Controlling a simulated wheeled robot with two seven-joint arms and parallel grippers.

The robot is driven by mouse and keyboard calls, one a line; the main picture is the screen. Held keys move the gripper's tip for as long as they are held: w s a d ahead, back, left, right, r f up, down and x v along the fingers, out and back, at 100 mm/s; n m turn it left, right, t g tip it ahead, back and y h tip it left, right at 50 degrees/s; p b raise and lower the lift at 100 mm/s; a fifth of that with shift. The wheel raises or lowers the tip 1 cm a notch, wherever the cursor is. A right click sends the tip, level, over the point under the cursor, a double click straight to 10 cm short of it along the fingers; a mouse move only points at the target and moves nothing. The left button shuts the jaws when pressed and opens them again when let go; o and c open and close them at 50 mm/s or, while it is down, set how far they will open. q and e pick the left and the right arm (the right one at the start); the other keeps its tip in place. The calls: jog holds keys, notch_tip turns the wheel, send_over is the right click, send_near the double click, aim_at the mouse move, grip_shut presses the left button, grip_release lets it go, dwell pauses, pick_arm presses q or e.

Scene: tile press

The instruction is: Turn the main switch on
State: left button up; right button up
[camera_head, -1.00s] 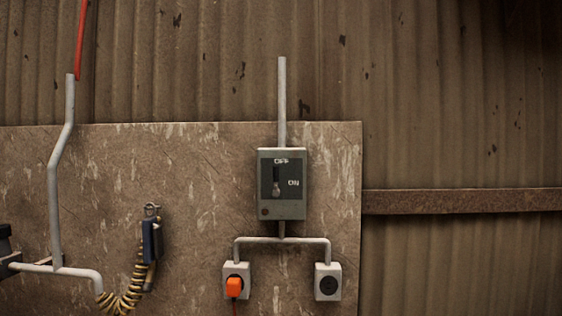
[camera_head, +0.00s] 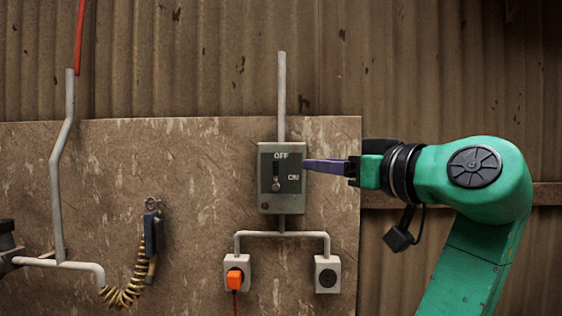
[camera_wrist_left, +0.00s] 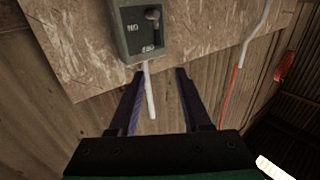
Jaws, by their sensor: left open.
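The main switch is a grey box (camera_head: 282,207) with a dark face on the wall panel, marked OFF at the top and ON at the right. Its lever (camera_head: 276,178) stands upright, pointing at OFF. It also shows upside down at the top of the left wrist view (camera_wrist_left: 154,22). My left gripper (camera_head: 306,165) reaches in from the right of the head view, its purple fingertips by the box's right edge. Contact cannot be told. In the left wrist view its two fingers (camera_wrist_left: 155,76) are apart, with nothing between them but the background conduit. My right gripper is not in view.
A conduit (camera_head: 282,95) runs up from the box. Two sockets hang below, the left with an orange plug (camera_head: 234,278), the right empty (camera_head: 327,279). A coiled cable (camera_head: 125,292) hangs at the left. A rusty rail (camera_head: 540,196) crosses the corrugated wall at the right.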

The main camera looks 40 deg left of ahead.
aim_at(277, 161)
pick_arm(q)
jog(key=p+x, duration=0.5)
jog(key=x, duration=0.9)
jog(key=shift+w+a, duration=0.25)
jog(key=shift+a, duration=0.05)
jog(key=shift+w+a+f, duration=0.15)
jog(key=shift+a, duration=0.05)
jog(key=shift+w+f, duration=0.1)
